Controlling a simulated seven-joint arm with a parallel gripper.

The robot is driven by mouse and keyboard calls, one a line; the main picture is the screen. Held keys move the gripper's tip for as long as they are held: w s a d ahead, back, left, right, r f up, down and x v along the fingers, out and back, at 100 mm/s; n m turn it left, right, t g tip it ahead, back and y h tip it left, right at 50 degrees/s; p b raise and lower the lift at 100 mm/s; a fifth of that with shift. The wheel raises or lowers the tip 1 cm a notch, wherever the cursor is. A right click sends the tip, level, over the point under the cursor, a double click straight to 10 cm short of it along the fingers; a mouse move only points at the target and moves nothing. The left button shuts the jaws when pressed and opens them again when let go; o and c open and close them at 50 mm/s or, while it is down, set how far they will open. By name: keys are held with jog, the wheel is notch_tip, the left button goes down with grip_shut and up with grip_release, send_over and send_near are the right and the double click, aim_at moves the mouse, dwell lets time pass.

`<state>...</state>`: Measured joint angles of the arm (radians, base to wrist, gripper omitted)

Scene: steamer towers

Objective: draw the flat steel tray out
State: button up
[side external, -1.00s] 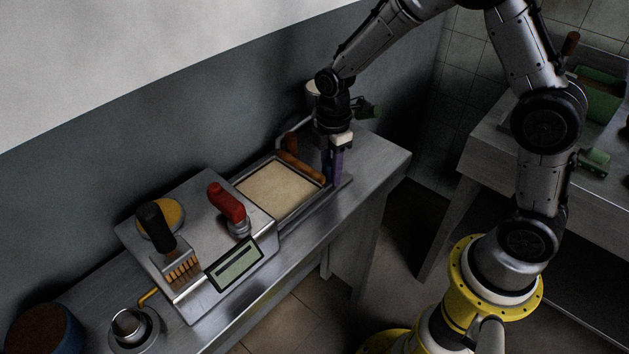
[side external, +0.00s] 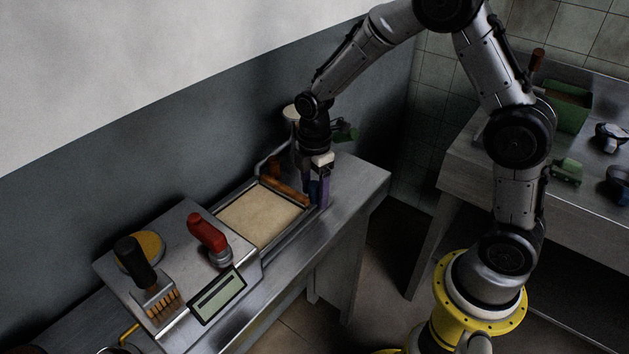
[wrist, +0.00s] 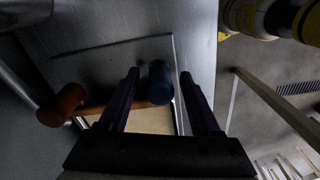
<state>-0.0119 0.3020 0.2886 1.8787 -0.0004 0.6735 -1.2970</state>
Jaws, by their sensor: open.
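The flat steel tray (side external: 299,224) holds a tan sheet and lies on the bench at the right of a steel machine. A wooden bar handle (side external: 283,188) runs across its far right end; it also shows in the wrist view (wrist: 62,104). My gripper (side external: 317,203) points down at the near end of this handle. In the wrist view its two purple fingers (wrist: 159,74) are apart, with the handle's dark blue end (wrist: 160,86) seen between them. I cannot tell whether either finger touches it.
The steel machine has a red handle (side external: 208,232), a black-handled brush (side external: 150,279) and a small display (side external: 217,295) on it. A wall stands behind the bench. Bare bench (side external: 358,178) lies to the right of the gripper. A second table with a green box (side external: 568,106) stands at right.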

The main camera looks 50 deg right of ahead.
notch_tip(320, 180, up, 14)
dwell(0.5)
jog(key=s+r+m+t, duration=0.3)
jog(key=s+r+t, duration=0.1)
jog(key=s+r, duration=0.65)
jog(key=s+f+m+t, duration=0.1)
jog(key=s+f+m, duration=0.4)
jog(key=s+m, duration=0.6)
jog(key=shift+s+d+f+m+t, duration=0.3)
jog(key=shift+f+m, duration=0.1)
jog(key=shift+m, duration=0.1)
